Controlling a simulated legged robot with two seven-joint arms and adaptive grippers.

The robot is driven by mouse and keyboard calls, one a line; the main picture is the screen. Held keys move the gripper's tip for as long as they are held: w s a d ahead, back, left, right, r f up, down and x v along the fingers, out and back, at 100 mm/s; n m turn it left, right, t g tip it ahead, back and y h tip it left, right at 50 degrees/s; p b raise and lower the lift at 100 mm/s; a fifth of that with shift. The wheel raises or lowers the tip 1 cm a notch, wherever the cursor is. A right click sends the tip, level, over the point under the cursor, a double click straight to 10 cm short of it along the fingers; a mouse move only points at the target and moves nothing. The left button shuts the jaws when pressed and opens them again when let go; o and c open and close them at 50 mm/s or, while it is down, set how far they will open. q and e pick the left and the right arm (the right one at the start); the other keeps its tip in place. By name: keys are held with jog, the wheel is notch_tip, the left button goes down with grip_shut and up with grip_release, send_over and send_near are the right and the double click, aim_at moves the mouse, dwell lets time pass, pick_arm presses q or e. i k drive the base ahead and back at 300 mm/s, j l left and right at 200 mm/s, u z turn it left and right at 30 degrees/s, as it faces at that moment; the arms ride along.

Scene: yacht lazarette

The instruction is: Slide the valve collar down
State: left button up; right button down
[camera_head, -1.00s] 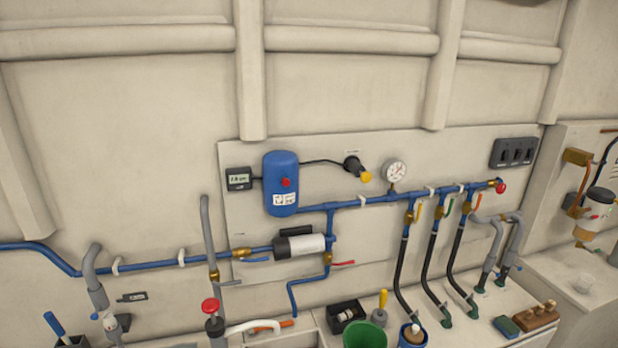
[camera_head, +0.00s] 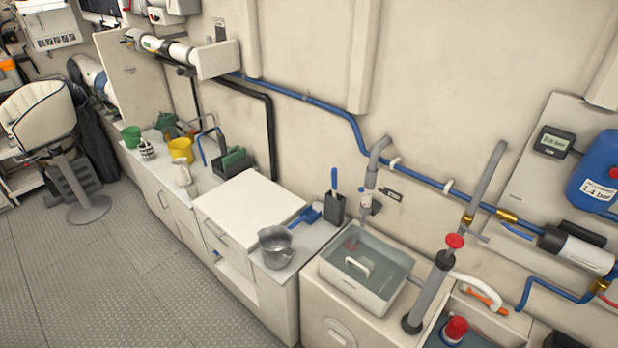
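No part is clearly recognisable as the valve collar. A grey hooked pipe (camera_head: 371,177) comes down the wall above a grey basin of water (camera_head: 366,270), with a fitting around its lower part. A second grey upright pipe (camera_head: 487,180) has a brass fitting (camera_head: 467,221) at its base, by the blue wall pipe (camera_head: 412,174). A grey cylinder (camera_head: 432,292) with a red knob (camera_head: 455,241) on top stands tilted in the picture beside the basin. Neither of my grippers is in view.
A white counter with a metal pot (camera_head: 276,246) and a dark holder (camera_head: 334,208) lies left of the basin. A white seat (camera_head: 38,115) stands far left. The grey floor (camera_head: 130,265) is open. A blue tank (camera_head: 597,175) is at the right edge.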

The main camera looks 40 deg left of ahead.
aim_at(370, 178)
jog(key=u, duration=0.8)
